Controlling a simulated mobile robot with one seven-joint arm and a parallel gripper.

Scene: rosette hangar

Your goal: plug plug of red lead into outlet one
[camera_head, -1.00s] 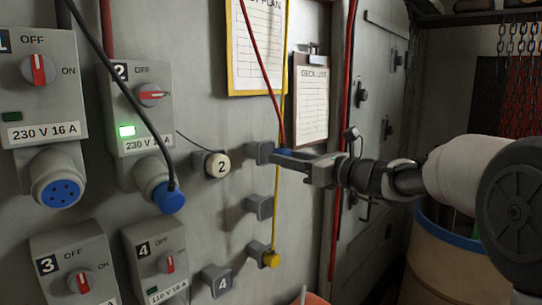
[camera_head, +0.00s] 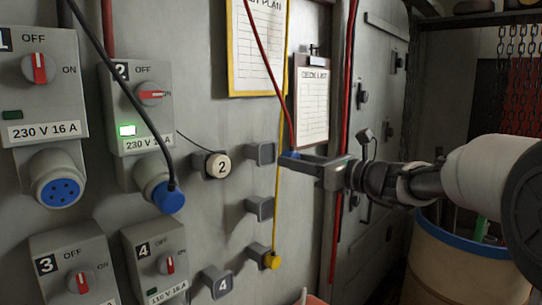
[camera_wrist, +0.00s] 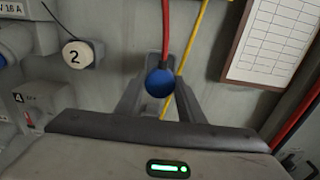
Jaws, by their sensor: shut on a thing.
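The blue plug of the red lead (camera_wrist: 160,83) is between my gripper's fingers in the wrist view; the red lead (camera_head: 268,60) runs up from it. In the head view my gripper (camera_head: 290,158) is shut on this plug (camera_head: 289,154), just right of the upper empty wall holder (camera_head: 262,153) and apart from it. Outlet one (camera_head: 57,180) is at the far left, a round grey socket with a blue face and dark holes, uncovered. Its switch box (camera_head: 40,85) has a red knob standing upright and a dark lamp.
Outlet two holds a blue plug (camera_head: 172,200) on a black lead, its lamp lit green. A yellow plug (camera_head: 271,261) hangs in a lower holder with its yellow lead running up. A round cap marked 2 (camera_head: 218,165) and other holders stick out from the wall. A barrel (camera_head: 450,265) stands at right.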

